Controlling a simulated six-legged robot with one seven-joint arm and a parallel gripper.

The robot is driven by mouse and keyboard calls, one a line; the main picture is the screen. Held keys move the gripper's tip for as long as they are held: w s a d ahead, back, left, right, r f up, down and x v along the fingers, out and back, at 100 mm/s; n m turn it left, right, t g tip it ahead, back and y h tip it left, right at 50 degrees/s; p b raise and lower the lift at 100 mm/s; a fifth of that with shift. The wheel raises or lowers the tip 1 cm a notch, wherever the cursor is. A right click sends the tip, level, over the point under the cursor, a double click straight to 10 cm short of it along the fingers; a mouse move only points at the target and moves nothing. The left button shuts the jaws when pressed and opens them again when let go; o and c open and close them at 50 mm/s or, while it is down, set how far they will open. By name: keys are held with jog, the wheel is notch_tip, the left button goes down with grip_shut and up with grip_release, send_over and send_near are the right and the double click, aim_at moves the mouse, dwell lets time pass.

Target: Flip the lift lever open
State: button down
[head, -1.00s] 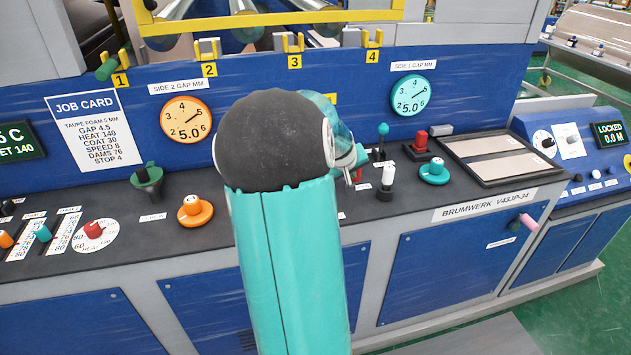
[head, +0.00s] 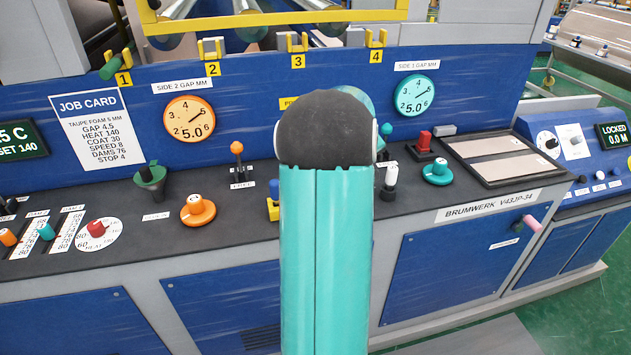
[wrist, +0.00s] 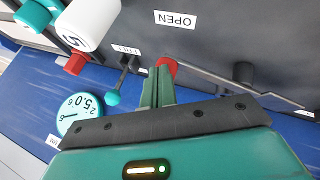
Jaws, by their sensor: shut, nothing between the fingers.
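My gripper (wrist: 158,86) is shut and empty in the wrist view, its two fingers side by side over the console. A red knob (wrist: 166,64) shows right at the fingertips, partly covered by them; I cannot tell whether they touch. It looks like the end of the lift lever, but no name for it can be read. An OPEN label (wrist: 175,19) lies on the dark panel beyond it. In the head view my teal arm hides the gripper and this knob.
Beside the gripper in the wrist view are a teal-ball lever (wrist: 113,98), a white cylinder (wrist: 90,22) and a dark peg (wrist: 243,72). The head view shows an orange-ball lever (head: 237,149), a blue-topped peg (head: 274,188) and an orange knob (head: 198,209) left of my arm.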

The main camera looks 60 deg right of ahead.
jog(key=shift+w+d+r, duration=0.1)
jog(key=shift+w+d, duration=0.1)
jog(key=shift+d, duration=0.6)
jog(key=shift+d, duration=0.1)
